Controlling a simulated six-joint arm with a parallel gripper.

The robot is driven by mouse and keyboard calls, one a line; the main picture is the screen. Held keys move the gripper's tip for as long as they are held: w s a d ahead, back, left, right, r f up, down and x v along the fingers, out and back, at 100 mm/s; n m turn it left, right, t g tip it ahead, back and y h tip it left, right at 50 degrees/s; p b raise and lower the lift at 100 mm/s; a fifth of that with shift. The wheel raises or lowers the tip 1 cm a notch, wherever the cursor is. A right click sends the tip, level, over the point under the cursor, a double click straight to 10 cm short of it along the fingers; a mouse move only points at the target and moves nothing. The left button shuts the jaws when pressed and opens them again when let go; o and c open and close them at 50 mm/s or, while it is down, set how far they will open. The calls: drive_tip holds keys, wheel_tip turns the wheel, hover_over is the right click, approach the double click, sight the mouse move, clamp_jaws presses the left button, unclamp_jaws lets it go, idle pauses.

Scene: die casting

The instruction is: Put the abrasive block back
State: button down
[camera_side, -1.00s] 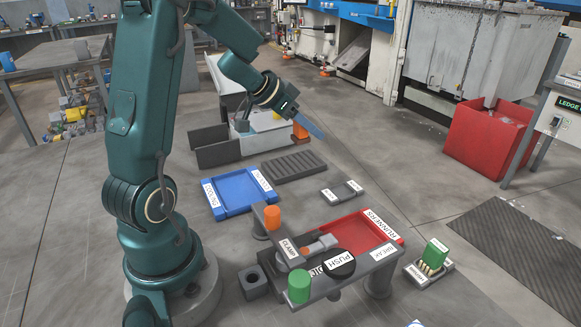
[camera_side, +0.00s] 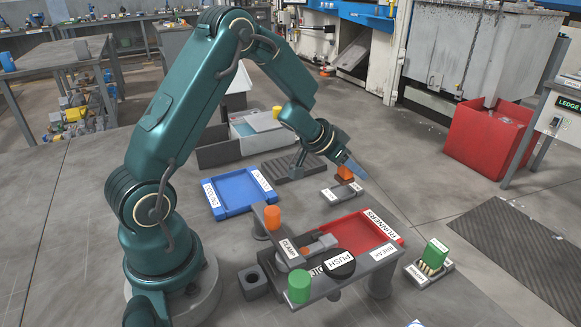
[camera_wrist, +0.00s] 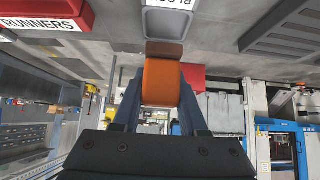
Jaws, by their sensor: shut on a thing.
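The abrasive block (camera_side: 345,173) is orange with a brown face at its far end. It sits between the fingers of my gripper (camera_side: 353,168), just above the small grey block holder (camera_side: 341,193). In the wrist view my gripper (camera_wrist: 160,98) is shut on the orange block (camera_wrist: 161,82), one finger on each side. The holder (camera_wrist: 180,24), its label partly cut off, lies beyond the block with its recess empty. Whether the block touches the holder is unclear.
A ribbed dark rack (camera_side: 285,170) and a blue tray (camera_side: 235,196) lie left. A green-handled brush (camera_side: 436,253) stands at right.

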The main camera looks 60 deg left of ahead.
sight(350, 187)
drive_tip(key=shift+f, duration=1.65)
drive_tip(key=shift+c, duration=2.2)
unclamp_jaws()
drive_tip(key=shift+f, duration=0.15)
